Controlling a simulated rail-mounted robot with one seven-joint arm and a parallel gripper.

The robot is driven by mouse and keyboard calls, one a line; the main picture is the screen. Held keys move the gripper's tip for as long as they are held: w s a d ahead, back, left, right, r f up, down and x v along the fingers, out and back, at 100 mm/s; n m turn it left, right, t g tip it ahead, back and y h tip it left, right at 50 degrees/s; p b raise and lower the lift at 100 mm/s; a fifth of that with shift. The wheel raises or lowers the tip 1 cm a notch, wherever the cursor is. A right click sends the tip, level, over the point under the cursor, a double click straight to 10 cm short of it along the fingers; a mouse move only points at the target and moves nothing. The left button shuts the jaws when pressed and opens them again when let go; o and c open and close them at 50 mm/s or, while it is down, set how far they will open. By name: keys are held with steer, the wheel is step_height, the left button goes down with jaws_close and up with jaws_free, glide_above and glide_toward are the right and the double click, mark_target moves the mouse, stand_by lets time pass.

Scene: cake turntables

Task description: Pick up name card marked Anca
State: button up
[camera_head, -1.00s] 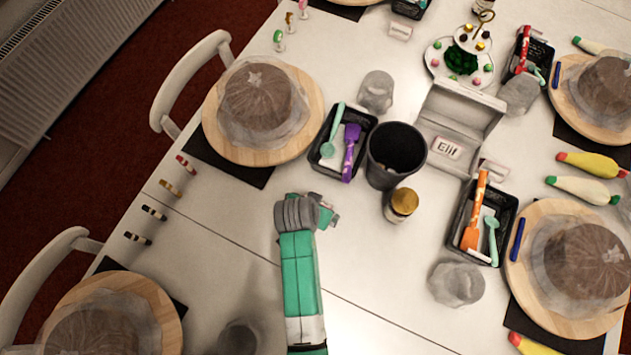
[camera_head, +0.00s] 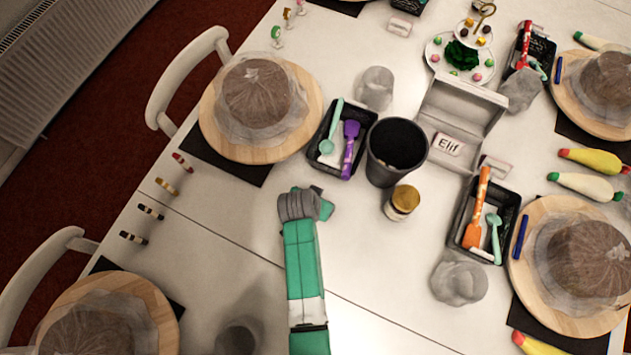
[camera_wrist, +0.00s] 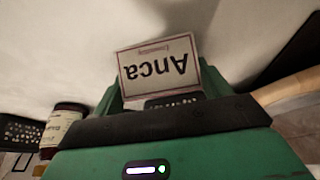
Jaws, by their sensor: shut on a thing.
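The name card marked Anca (camera_wrist: 160,68) shows upside down in the wrist view, white with dark letters and a reddish border. My gripper (camera_wrist: 160,97) is shut on the card, which stands out beyond the fingers. In the head view my gripper (camera_head: 322,208) is over the white table, left of the gold-lidded jar. The card is hidden there behind my gripper and arm. Whether the card still touches the table is hard to tell.
The gold-lidded jar (camera_head: 402,202) and a black cup (camera_head: 395,152) stand close to the right. A black tray with spatulas (camera_head: 325,165) lies behind. A card marked Elif (camera_head: 447,144) leans at a grey box (camera_head: 465,105). The table front-left is mostly clear.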

step_height(320, 180, up, 4)
steer(key=shift+r+p, duration=0.1)
steer(key=shift+p, duration=0.55)
steer(key=s+a, duration=0.1)
steer(key=s, duration=0.4)
steer(key=s+a+p, duration=0.1)
steer(key=s, duration=0.4)
steer(key=s+a+p, duration=0.1)
steer(key=s, duration=0.4)
steer(key=shift+s+a+r, duration=0.25)
steer(key=shift+s+r, duration=0.1)
steer(key=shift+r, duration=0.05)
